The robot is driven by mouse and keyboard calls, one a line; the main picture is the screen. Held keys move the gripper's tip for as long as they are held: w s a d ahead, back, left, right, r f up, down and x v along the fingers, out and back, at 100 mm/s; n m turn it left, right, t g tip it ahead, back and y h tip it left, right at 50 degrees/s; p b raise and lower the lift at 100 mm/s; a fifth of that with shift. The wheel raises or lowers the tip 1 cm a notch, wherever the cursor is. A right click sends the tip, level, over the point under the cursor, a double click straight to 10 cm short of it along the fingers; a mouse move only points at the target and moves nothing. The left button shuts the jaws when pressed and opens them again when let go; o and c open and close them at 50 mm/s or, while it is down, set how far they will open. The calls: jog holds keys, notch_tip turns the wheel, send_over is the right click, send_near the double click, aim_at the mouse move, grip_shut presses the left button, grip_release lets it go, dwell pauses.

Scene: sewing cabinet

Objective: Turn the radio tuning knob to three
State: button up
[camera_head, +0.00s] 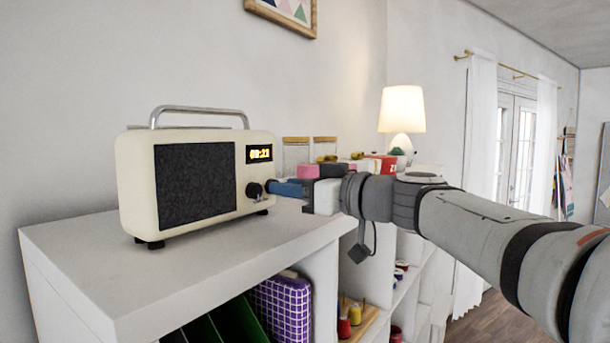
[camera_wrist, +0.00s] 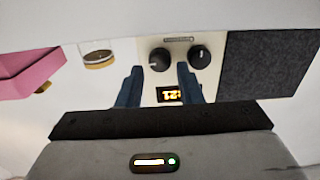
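The cream radio (camera_head: 225,197) with a dark speaker panel and a lit display stands upright on the white cabinet. One dark knob (camera_head: 254,190) shows below its display in the head view. In the wrist view, where the radio is upside down, two dark knobs show side by side: a left knob (camera_wrist: 160,59) and a right knob (camera_wrist: 200,56) nearer the speaker. My gripper (camera_wrist: 160,72) is open, its blue fingers on either side of the left knob. The right fingertip is close to the gap between the knobs. I cannot tell whether they touch, nor read any scale numbers.
The white cabinet top (camera_head: 85,252) is clear in front of the radio. Glass jars (camera_head: 325,149) and a pink item (camera_head: 308,171) stand beyond my gripper; a pink block (camera_wrist: 30,72) shows in the wrist view. A lit lamp (camera_head: 402,110) stands farther back.

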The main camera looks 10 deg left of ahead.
jog(key=shift+x, duration=0.95)
jog(key=shift+c, duration=0.4)
jog(key=c, duration=0.6)
jog(key=shift+f+m+b, duration=0.15)
jog(key=shift+m+b, duration=0.15)
jog(key=shift+b, duration=0.05)
jog(key=shift+f+m+b, duration=0.1)
jog(key=shift+m+b, duration=0.8)
jog(key=shift+b, duration=0.3)
jog(key=shift+w+m+b, duration=0.1)
jog(key=shift+m+b, duration=1.45)
jog(key=shift+m, duration=0.95)
jog(key=shift+r, duration=0.2)
